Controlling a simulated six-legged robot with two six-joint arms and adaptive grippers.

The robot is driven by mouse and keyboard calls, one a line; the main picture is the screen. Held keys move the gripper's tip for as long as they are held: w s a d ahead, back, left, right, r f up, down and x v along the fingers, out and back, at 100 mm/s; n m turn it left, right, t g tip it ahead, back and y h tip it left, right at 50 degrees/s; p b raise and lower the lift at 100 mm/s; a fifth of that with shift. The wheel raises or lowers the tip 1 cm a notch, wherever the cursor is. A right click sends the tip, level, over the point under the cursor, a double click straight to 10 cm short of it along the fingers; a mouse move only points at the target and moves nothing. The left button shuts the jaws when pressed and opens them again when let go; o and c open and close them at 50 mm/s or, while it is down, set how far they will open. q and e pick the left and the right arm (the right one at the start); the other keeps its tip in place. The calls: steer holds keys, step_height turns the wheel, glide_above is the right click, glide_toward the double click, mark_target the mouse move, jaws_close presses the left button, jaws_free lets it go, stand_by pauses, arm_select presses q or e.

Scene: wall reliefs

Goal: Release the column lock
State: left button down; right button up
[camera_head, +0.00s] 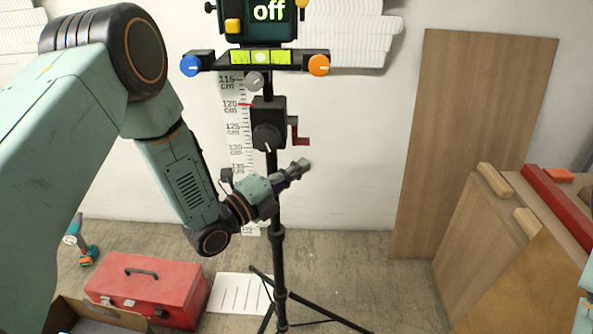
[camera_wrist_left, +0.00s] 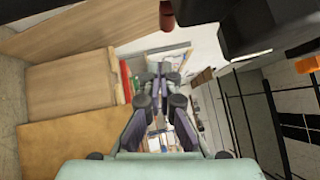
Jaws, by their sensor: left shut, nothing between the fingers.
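A black tripod column (camera_head: 276,215) stands in front of the wall. A black carriage block (camera_head: 268,108) sits on it, with a dark round knob (camera_head: 266,138) on its front and a red crank handle (camera_head: 299,132) at its right. A smaller grey knob (camera_head: 254,80) is above the block. I cannot tell which of these is the column lock. My left gripper (camera_head: 303,165) is shut and empty, just below the red handle and apart from it. In the left wrist view the gripper (camera_wrist_left: 160,72) is below a red handle end (camera_wrist_left: 167,16).
Above, a level bar (camera_head: 262,58) has blue and orange end knobs, under a display reading "off". A ruler (camera_head: 237,128) runs behind the column. A red toolbox (camera_head: 150,285) is at lower left. Wooden panels (camera_head: 470,230) lean at right. Tripod legs spread low.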

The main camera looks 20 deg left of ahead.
arm_select(q)
steer(key=p+v, duration=0.2)
steer(key=v, duration=0.8)
steer(key=shift+f, duration=0.4)
steer(key=shift+w, duration=0.2)
